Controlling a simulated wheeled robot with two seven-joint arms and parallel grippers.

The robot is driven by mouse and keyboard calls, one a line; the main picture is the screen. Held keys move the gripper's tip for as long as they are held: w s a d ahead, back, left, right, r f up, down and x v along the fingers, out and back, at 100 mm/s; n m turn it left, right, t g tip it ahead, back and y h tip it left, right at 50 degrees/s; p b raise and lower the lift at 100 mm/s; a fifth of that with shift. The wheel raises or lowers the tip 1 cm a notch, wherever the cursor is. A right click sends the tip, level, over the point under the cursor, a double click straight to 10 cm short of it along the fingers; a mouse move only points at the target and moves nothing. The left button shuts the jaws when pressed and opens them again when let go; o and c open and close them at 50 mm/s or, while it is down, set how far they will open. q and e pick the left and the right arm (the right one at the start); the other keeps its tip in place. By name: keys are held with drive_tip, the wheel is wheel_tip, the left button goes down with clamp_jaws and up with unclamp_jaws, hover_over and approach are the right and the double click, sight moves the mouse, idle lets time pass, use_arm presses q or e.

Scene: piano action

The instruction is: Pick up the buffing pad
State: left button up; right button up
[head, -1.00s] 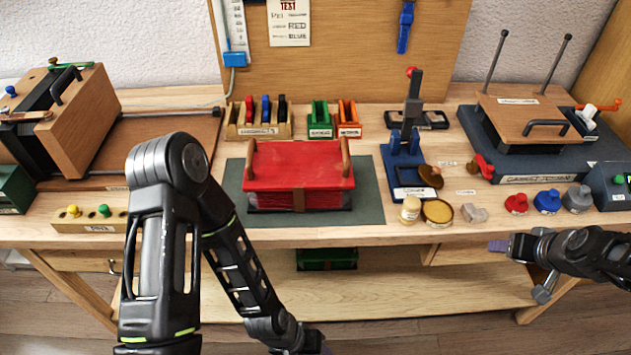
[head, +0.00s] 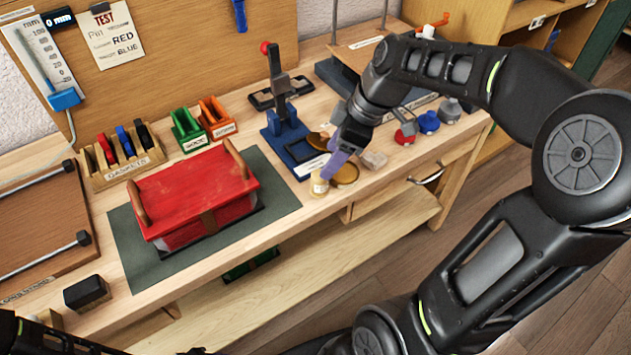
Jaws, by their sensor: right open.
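A small beige-grey block (head: 374,159) lies on the bench's front right part; it looks most like the buffing pad, but I cannot be sure. My right gripper (head: 334,166) is open, its purple fingers pointing down just left of the block. The fingers overlap a cream jar (head: 318,187) and a round yellow tin (head: 346,174) in the head view; I cannot tell whether they touch. A brown round piece (head: 318,140) lies behind the fingers, partly hidden. My left gripper is out of view.
A blue press (head: 290,140) stands behind the jar. Red (head: 404,137) and blue (head: 429,122) pots stand to the right. A red box (head: 190,195) sits on a grey-green mat (head: 275,200). A black block (head: 87,292) lies at the left front.

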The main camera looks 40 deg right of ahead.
sight(320, 183)
drive_tip(key=shift+x, duration=1.3)
drive_tip(key=shift+f, duration=0.1)
drive_tip(key=p+x, duration=0.1)
drive_tip(key=x, duration=0.4)
drive_tip(key=shift+f, duration=0.1)
drive_tip(key=shift+c, duration=0.3)
clamp_jaws()
